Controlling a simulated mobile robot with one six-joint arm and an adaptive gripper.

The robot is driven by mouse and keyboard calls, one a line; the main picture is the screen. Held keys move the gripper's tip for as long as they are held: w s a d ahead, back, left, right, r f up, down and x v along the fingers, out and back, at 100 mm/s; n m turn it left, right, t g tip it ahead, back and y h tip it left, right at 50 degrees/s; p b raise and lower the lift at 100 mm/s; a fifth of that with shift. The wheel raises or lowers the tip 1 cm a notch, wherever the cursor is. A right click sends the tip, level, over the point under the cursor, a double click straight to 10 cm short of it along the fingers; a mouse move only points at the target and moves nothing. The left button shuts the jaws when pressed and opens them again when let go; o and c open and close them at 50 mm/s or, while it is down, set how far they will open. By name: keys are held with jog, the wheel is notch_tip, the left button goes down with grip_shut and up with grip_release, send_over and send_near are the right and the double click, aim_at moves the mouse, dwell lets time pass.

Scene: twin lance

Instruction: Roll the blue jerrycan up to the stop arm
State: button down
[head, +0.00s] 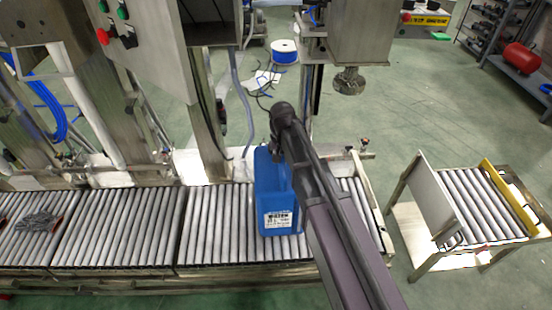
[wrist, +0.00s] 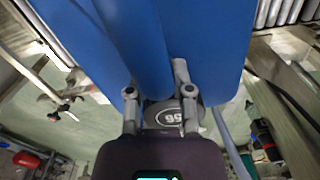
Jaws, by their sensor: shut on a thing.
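The blue jerrycan (head: 270,190), with a white label on its front, stands upright on the roller conveyor (head: 220,225), right of its middle. My gripper is shut on the jerrycan's handle; in the wrist view my gripper (wrist: 157,85) has a finger on each side of the blue handle (wrist: 145,50). In the head view my arm hides part of the jerrycan's right side and most of the gripper. A metal bar with a dark knob (head: 364,146) sits by the conveyor's back right end; I cannot tell whether it is the stop arm.
A separate short roller table (head: 470,210) with an upright plate stands to the right, across a floor gap. Steel machine posts (head: 205,120) stand behind the conveyor.

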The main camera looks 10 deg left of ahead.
jog(key=w+d, duration=0.2)
jog(key=d, duration=0.7)
jog(key=shift+w+d, duration=0.15)
jog(key=shift+d, duration=0.1)
dwell(0.9)
jog(key=shift+d, duration=0.1)
dwell(0.5)
jog(key=w+d, duration=0.2)
jog(key=d, duration=0.8)
jog(key=shift+w, duration=0.15)
dwell(1.1)
jog(key=shift+w+d+f, duration=0.1)
jog(key=shift+w+d, duration=0.05)
jog(key=shift+d, duration=0.4)
jog(key=shift+w+d+f, duration=0.1)
jog(key=shift+d, duration=0.4)
dwell(1.5)
grip_release()
jog(key=shift+w, duration=0.1)
